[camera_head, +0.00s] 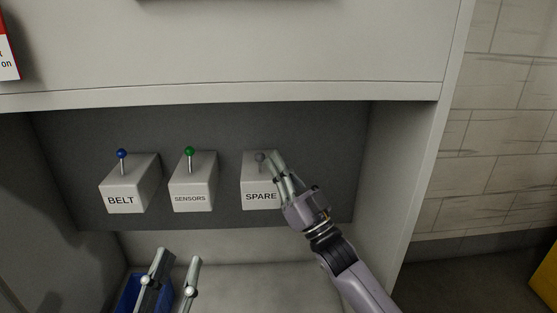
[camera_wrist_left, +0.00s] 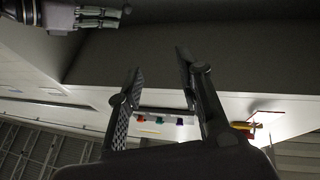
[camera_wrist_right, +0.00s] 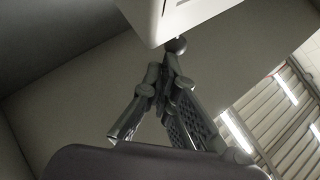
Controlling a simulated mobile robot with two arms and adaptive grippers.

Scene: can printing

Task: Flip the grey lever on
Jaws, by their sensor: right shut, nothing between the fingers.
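The grey lever (camera_head: 260,157) stands on the white box labelled SPARE (camera_head: 260,188), at the right of the recessed panel. In the right wrist view the lever's round knob (camera_wrist_right: 176,45) sits just beyond the fingertips, below the white box (camera_wrist_right: 180,15). My right gripper (camera_head: 272,160) is shut and empty, its fingertips at the lever; whether they touch it I cannot tell. It also shows in the right wrist view (camera_wrist_right: 166,72). My left gripper (camera_head: 176,256) is open and empty, low in front of the panel, and its fingers stand apart in the left wrist view (camera_wrist_left: 160,62).
A box labelled BELT (camera_head: 122,190) with a blue lever (camera_head: 122,155) and a box labelled SENSORS (camera_head: 192,185) with a green lever (camera_head: 189,153) stand left of SPARE. A blue bin (camera_head: 128,293) is below. A cabinet ledge (camera_head: 220,94) overhangs the recess.

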